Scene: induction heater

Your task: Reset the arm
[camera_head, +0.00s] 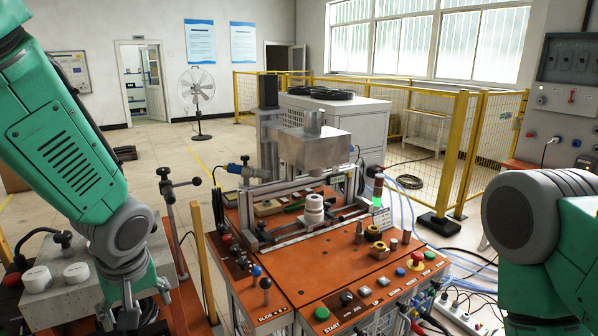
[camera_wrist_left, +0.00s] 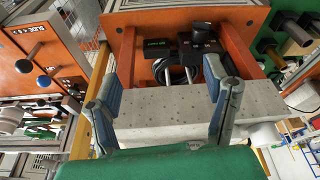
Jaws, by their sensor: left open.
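My left arm (camera_head: 75,140) is green with a grey joint and comes in from the left. Its gripper (camera_head: 132,310) hangs at the lower left, partly cut off by the frame edge. In the left wrist view the gripper (camera_wrist_left: 163,82) has its two blue-grey fingers wide apart, with nothing between them. A grey perforated block (camera_wrist_left: 165,115) lies below and beyond the fingers; contact cannot be told. My right arm (camera_head: 545,225) shows as a grey joint and green link at the right edge. Its gripper is outside the view.
The orange heater bench (camera_head: 315,275) stands in the middle, with a metal fixture, white round pieces (camera_head: 314,208), a green-lit lamp (camera_head: 378,192) and buttons. A grey block with white caps (camera_head: 76,272) is beside my left gripper. A yellow post (camera_head: 203,260) stands between them and the bench.

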